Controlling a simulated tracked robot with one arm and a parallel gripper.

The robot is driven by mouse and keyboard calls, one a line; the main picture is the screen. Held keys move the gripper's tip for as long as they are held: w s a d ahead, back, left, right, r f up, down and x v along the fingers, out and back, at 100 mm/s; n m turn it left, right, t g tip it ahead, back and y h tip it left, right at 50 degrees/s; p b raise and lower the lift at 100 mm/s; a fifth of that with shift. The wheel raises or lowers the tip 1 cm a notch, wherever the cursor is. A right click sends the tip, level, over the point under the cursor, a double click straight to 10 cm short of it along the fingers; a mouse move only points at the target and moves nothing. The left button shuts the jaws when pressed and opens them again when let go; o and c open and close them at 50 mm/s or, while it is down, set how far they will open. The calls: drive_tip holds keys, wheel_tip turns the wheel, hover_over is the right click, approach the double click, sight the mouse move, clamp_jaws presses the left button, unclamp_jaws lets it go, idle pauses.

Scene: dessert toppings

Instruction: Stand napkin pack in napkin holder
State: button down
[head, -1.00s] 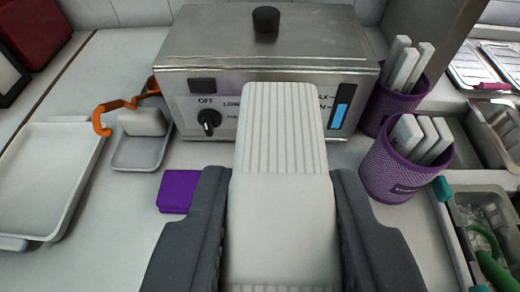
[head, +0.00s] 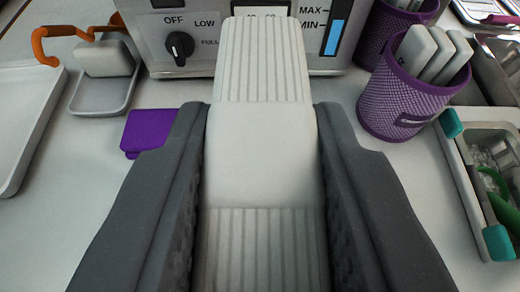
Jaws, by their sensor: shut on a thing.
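The napkin pack (head: 260,165) is a long white block with ribbed ends. My gripper (head: 264,112) is shut on it, one dark jaw along each side. The far ribbed end sticks out past the fingertips, in front of the steel machine. A purple mesh cup (head: 398,105), which looks like the napkin holder, stands to the right and apart from the pack. Several white flat packs stand tilted in it. A second purple mesh cup (head: 372,38) is behind it, partly cut off by the frame top.
A steel machine (head: 205,38) with a knob is straight ahead. A small grey tray (head: 103,98) holding a white block, an orange-handled tool (head: 55,32) and a purple flat piece (head: 148,128) are left. A topping container (head: 470,160) is right. Counter is bare between.

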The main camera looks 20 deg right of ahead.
drive_tip(key=shift+f+b, duration=1.05)
drive_tip(key=shift+f, duration=1.5)
drive_tip(key=c, duration=1.1)
unclamp_jaws()
drive_tip(key=shift+o, duration=0.2)
drive_tip(key=b+v, duration=0.2)
drive_tip(key=v, duration=1.1)
drive_tip(key=shift+s+b, duration=0.35)
drive_tip(key=shift+s, duration=0.05)
drive_tip(key=shift+a, duration=0.1)
